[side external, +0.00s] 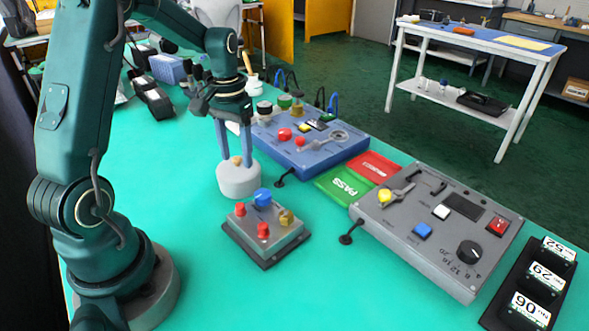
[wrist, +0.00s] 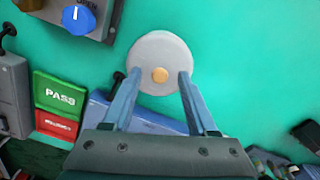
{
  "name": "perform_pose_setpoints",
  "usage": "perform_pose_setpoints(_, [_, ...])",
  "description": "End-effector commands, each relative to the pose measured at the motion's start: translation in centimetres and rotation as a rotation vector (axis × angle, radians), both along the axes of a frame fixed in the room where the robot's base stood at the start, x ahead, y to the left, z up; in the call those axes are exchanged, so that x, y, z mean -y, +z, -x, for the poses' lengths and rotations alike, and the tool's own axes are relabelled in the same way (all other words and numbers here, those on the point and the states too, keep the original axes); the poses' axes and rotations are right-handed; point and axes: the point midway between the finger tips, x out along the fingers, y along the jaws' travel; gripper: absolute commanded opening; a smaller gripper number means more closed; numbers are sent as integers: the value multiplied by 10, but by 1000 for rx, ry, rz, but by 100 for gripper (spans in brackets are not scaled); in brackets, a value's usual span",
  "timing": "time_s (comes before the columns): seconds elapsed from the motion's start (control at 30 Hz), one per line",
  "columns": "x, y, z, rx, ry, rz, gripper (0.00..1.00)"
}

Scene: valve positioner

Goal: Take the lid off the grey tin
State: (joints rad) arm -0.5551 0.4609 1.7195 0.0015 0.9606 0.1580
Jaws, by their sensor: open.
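The grey tin (side external: 239,182) stands upright on the teal table, with its pale lid on top and a small tan knob (side external: 237,160) at the lid's centre. In the wrist view I see the round lid (wrist: 160,50) from above, with the knob (wrist: 160,75) near its lower middle. My gripper (side external: 234,160) points down over the tin, with its blue fingers apart on either side of the knob. In the wrist view my gripper (wrist: 158,75) is open, its fingertips overlapping the lid's edges. I cannot tell whether the fingertips touch the lid.
A grey box with red, blue and brass knobs (side external: 270,246) stands just in front of the tin. A blue panel (side external: 325,152) is close behind to the right. The table left of the tin is clear.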

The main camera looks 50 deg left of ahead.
Motion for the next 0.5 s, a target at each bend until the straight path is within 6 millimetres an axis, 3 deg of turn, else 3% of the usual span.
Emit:
perform_pose_setpoints(0.27, [0, -2, 0, 0, 0, 0, 58])
perform_pose_setpoints(0.4, [0, -2, 0, 0, 0, 0, 9])
perform_pose_setpoints(0.43, [0, -2, 0, 0, 0, 0, 0])
perform_pose_setpoints(0.5, [0, -2, 0, 0, -1, 0, 0])
